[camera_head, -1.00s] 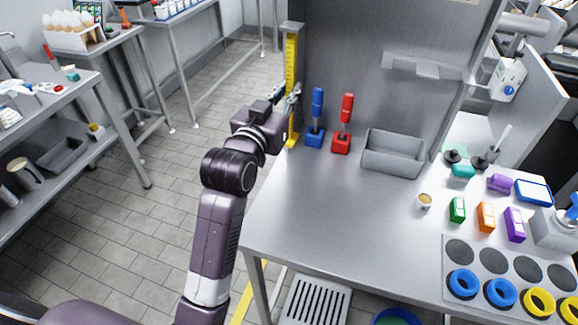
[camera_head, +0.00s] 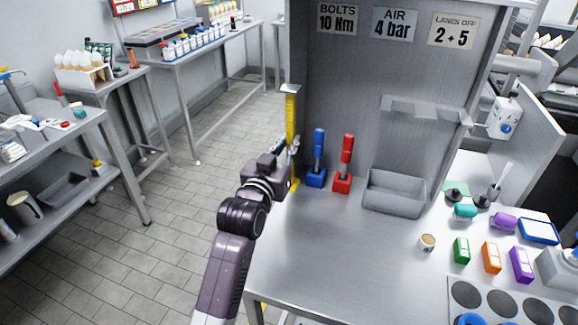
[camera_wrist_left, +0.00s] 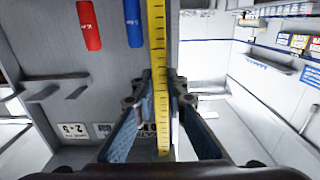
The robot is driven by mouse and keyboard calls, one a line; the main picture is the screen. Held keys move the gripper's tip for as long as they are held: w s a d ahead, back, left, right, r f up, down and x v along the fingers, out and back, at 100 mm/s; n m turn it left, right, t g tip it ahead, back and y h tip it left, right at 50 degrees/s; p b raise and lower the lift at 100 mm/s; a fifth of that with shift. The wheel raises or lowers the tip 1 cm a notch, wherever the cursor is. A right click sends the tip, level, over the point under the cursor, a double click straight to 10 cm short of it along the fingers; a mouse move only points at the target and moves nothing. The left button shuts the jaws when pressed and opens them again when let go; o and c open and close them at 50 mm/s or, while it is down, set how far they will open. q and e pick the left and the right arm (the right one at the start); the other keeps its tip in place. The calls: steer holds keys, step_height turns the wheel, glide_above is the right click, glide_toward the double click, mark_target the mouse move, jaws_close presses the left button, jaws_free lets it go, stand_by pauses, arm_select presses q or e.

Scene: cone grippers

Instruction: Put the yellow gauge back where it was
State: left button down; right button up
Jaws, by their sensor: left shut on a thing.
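The yellow gauge (camera_head: 291,118) is a long, upright, ruler-like strip with dark marks and a grey top piece. It stands by the left edge of the grey back panel, at the table's back left corner. My left gripper (camera_head: 294,160) is shut on its lower part. In the left wrist view the gauge (camera_wrist_left: 157,45) runs between the two fingers of the left gripper (camera_wrist_left: 161,100). I cannot tell whether its lower end touches the table. My right gripper is not in view.
A blue-handled tool (camera_head: 318,150) and a red-handled tool (camera_head: 346,158) stand close to the right of the gauge. A grey bin (camera_head: 394,200) is beyond them. The steel table (camera_head: 330,250) is clear in front. Signs (camera_head: 395,22) hang on the panel.

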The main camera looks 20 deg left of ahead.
arm_select(q)
step_height(320, 180, down, 6)
steer(key=shift+f, duration=0.5)
steer(key=c, duration=1.9)
jaws_free()
steer(key=shift+c, duration=0.2)
steer(key=s+b, duration=0.1)
steer(key=s, duration=1.1)
steer(key=shift+a+b, duration=0.2)
steer(key=shift+b, duration=0.1)
